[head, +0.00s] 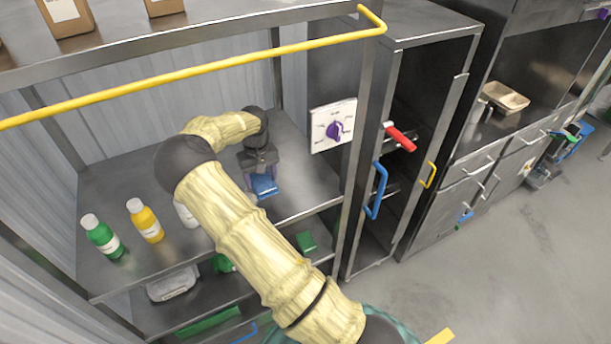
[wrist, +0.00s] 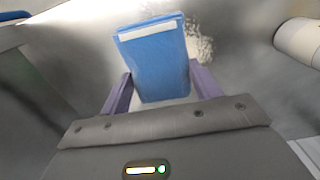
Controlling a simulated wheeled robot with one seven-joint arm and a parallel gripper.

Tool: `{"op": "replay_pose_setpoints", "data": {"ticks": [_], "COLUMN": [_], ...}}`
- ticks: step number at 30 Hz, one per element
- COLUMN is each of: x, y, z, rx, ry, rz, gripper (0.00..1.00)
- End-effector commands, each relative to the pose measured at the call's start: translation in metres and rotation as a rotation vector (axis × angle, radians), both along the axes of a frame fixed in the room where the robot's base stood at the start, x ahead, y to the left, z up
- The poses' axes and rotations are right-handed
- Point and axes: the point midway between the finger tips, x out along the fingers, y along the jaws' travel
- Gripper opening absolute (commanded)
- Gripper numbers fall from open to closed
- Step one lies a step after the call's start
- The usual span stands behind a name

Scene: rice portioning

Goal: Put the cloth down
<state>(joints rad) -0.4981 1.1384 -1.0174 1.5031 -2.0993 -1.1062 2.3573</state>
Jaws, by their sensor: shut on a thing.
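A blue cloth (wrist: 155,65), folded flat with a pale strip along one edge, sits between the two purple fingers of my gripper (wrist: 160,95) in the wrist view. My gripper is shut on it. In the head view, my gripper (head: 262,176) points down over the metal shelf, with the blue cloth (head: 264,186) at its tip, close to the shelf surface. I cannot tell whether the cloth touches the shelf. The metal shelf (head: 300,190) is bare around it.
A green bottle (head: 103,238), a yellow bottle (head: 146,222) and a partly hidden white bottle (head: 186,215) stand left on the shelf. A yellow rail (head: 190,72) crosses in front. A panel with a purple knob (head: 333,128) is at right.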

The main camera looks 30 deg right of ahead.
Motion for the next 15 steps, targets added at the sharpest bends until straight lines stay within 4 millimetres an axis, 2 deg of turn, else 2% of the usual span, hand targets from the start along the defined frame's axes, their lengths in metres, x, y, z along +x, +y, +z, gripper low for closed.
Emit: {"op": "replay_pose_setpoints", "data": {"ticks": [3,15], "x": [0.001,0.004], "y": [-0.027,-0.113], "z": [0.004,0.004], "rx": [0.0,0.0], "ry": [0.0,0.0], "rz": [-0.003,-0.001], "gripper": [0.45,0.45]}}
